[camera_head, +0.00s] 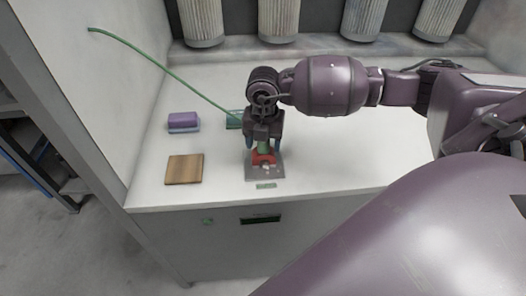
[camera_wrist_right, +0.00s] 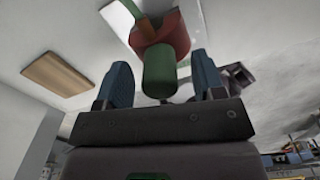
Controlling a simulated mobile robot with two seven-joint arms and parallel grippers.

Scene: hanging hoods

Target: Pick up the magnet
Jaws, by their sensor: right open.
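The magnet appears to be the red piece (camera_head: 263,158) with a green stub, over a grey metal plate (camera_head: 252,173) near the counter's front edge. In the right wrist view the green stub (camera_wrist_right: 159,75) points toward my gripper, with the red body (camera_wrist_right: 165,38) beyond it. My right gripper (camera_head: 263,146) is directly above it, pointing down. Its blue fingers stand apart on either side of the green stub, with visible gaps. The underside of the red piece is hidden. My left gripper is not in view.
A wooden board (camera_head: 184,169) and a purple block (camera_head: 184,119) lie left of the plate. A thin green rod (camera_head: 160,66) slants from the left wall toward my gripper. A teal item (camera_head: 233,120) is partly hidden behind the gripper. Grey ribbed cylinders (camera_head: 279,18) line the back.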

